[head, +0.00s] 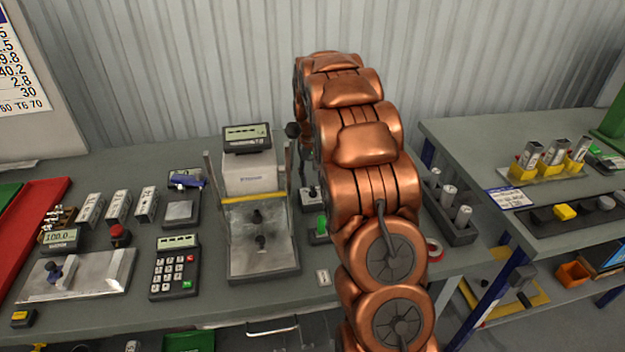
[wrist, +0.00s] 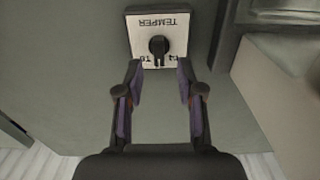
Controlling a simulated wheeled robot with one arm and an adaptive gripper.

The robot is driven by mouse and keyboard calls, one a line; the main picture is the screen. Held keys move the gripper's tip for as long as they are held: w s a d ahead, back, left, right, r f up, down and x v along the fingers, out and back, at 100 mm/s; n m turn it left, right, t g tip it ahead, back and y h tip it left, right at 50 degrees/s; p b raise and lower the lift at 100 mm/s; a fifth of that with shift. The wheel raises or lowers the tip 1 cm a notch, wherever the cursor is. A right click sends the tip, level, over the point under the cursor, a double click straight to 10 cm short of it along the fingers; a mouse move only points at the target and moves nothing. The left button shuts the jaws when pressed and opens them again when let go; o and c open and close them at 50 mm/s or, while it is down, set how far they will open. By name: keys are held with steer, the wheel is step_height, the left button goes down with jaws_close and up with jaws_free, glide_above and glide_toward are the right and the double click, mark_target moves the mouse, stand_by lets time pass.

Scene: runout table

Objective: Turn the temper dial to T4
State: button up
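The temper dial (wrist: 158,45) shows in the wrist view as a round black knob on a white square plate (wrist: 135,28) with a dark rim. The plate reads TEMPER, upside down in this view. Small T labels sit along its lower edge, partly covered by the knob and fingertips. The knob's narrow part seems to point down in the picture; its exact setting is hard to read. My gripper (wrist: 161,75) is open and empty. Its two fingers are apart, with tips just short of the knob, one toward each side.
A pale box-shaped body (wrist: 275,95) stands close on the right in the wrist view. In the head view, a tester (head: 262,235), a keypad (head: 175,268) and a holder of metal cylinders (head: 448,208) stand on the bench. Bare bench surrounds the dial plate's lower left.

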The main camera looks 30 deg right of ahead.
steer(key=shift+f, duration=1.2)
steer(key=shift+c, duration=0.3)
jaws_close()
